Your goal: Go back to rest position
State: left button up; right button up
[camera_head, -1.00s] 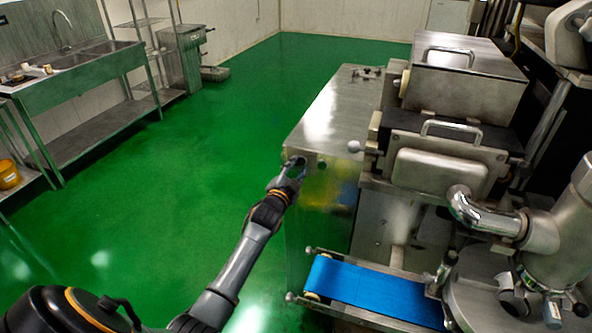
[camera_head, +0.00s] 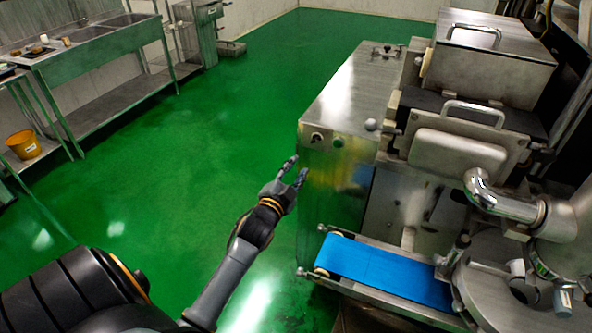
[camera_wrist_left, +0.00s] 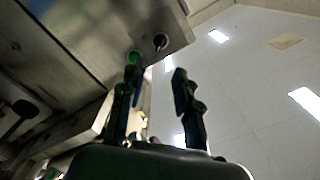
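My left gripper (camera_head: 296,172) is open and empty in the head view, its two fingers apart. It is beside the left face of the steel encrusting machine (camera_head: 345,95), below the black switch (camera_head: 317,137) and green button (camera_head: 338,142) on its panel. In the left wrist view the fingers (camera_wrist_left: 158,82) stand apart with nothing between them. The green button (camera_wrist_left: 136,57) and the switch (camera_wrist_left: 160,41) appear just beyond the fingers there. My right gripper is in neither view.
A blue conveyor belt (camera_head: 385,272) juts out low at the machine's front.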

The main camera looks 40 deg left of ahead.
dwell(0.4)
pick_arm(q)
jog(key=s+d+f+n+g+h, duration=0.25)
jog(key=s+d+f+g, duration=0.45)
jog(key=s+d+f, duration=0.35)
jog(key=s+d+f+n+g+h, duration=0.1)
jog(key=s+d+g, duration=0.3)
jog(key=s, duration=0.6)
jog(key=s+d+f+n+g+h, duration=0.1)
jog(key=s+d+f+n+g, duration=0.3)
jog(key=s, duration=0.6)
notch_tip(320, 180, down, 25)
jog(key=s+m+b, duration=0.1)
jog(key=m+b, duration=0.2)
jog(key=s+a+f+g+b, duration=0.1)
jog(key=s+a+f+b, duration=0.1)
jog(key=s+f, duration=1.5)
notch_tip(320, 180, down, 2)
jog(key=shift+a+f, duration=0.1)
jog(key=shift+a, duration=0.2)
